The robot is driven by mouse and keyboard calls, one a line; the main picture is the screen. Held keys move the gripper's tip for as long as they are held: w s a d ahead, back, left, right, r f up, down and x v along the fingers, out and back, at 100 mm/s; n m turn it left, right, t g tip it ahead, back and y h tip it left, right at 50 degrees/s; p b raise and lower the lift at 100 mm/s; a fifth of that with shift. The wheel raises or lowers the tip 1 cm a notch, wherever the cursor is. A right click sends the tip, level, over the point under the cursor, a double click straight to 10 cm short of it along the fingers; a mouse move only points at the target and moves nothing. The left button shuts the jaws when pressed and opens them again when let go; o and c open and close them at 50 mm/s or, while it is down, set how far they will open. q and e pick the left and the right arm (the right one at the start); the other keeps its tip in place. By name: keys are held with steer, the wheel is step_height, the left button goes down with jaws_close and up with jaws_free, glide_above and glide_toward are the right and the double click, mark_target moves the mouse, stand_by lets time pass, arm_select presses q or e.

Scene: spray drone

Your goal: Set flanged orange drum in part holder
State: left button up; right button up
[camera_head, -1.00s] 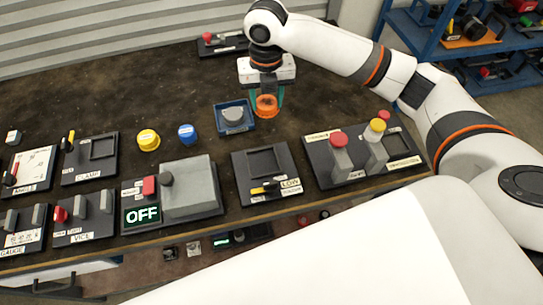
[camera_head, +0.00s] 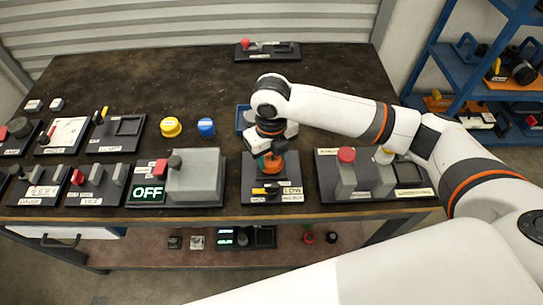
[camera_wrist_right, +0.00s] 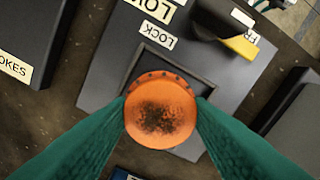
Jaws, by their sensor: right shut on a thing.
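The flanged orange drum (camera_wrist_right: 160,115) is between the two green fingers of my right gripper (camera_wrist_right: 162,112), which are shut on it, in the right wrist view. In the head view the drum (camera_head: 270,163) shows small below my right gripper (camera_head: 268,158). The part holder is a dark plate (camera_wrist_right: 100,88) with a square recess, a yellow-tipped lever and a LOCK label. The drum is over the recess and hides much of it; I cannot tell whether it touches the bottom. The holder (camera_head: 252,188) also shows in the head view. My left gripper is not in view.
A grey box with an OFF display (camera_head: 148,194) stands left of the holder. A panel with red and yellow knobs (camera_head: 350,185) stands close on the right. A blue tray (camera_head: 242,118) is behind, partly hidden by my wrist. Yellow (camera_head: 171,127) and blue (camera_head: 206,128) caps lie on the table.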

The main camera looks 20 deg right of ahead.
mark_target(271, 159)
steer(key=shift+f, duration=0.5)
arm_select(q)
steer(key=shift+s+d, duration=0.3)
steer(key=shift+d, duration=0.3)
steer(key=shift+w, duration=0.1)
arm_select(e)
steer(key=shift+f, duration=0.1)
steer(key=o, duration=1)
steer(key=shift+w+r, duration=0.1)
steer(key=shift+r, duration=0.3)
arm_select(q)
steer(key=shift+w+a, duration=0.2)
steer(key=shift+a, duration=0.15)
arm_select(e)
step_height(271, 159, up, 12)
steer(key=shift+f, duration=0.25)
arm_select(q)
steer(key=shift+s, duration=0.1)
